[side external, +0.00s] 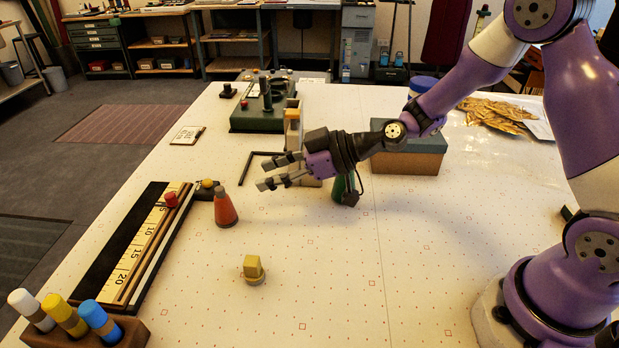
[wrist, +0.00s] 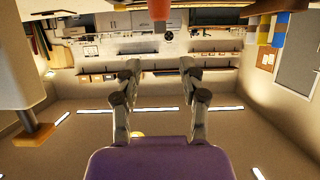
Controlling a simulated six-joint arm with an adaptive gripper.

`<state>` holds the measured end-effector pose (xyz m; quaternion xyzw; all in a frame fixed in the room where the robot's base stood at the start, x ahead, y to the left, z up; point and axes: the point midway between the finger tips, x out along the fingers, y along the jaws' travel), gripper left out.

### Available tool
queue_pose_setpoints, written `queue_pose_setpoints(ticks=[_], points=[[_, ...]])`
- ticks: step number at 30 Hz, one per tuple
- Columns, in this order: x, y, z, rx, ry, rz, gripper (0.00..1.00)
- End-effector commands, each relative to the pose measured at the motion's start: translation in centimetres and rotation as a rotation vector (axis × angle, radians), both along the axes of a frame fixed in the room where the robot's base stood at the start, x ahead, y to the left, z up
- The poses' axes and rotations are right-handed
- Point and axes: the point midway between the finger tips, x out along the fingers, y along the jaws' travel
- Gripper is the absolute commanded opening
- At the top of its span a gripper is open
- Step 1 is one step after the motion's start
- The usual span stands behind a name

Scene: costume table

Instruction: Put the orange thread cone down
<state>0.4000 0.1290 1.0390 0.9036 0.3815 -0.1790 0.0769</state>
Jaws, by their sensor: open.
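The orange thread cone (side external: 226,211) stands upright on the white table (side external: 320,260), with a grey top, just right of the ruler board. My gripper (side external: 263,172) is above and to the right of the cone in the side view, apart from it. Its fingers are spread and nothing is between them. In the wrist view the open gripper (wrist: 160,68) also shows empty. An orange shape at the top edge there may be the cone (wrist: 160,9); most of it is cut off. A green cone (side external: 342,191) stands under my wrist, partly hidden by it.
The ruler board (side external: 130,275) lies left of the cone. A yellow block on a round base (side external: 253,270) stands in front. A rack with several capped spools (side external: 130,331) is at front left. A blue-grey box (side external: 410,160) is behind my wrist.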

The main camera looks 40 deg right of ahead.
Motion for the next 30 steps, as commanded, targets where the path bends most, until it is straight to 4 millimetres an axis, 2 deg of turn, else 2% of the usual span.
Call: queue_pose_setpoints(ticks=[7, 11, 15, 21, 25, 30], points=[[-2.1, -0.8, 1.8, -0.076, 0.052, 0.020, 0.48], [-5.1, -2.3, 3.7, -0.214, 0.183, -0.027, 0.48], [-9.6, -6.0, 5.8, -0.335, 0.358, -0.223, 0.48], [-16.2, -10.9, 7.9, -0.335, 0.553, -0.577, 0.48], [-18.8, -12.4, 8.3, -0.291, 0.623, -0.718, 0.48], [-19.8, -12.9, 8.3, -0.270, 0.653, -0.772, 0.48]])
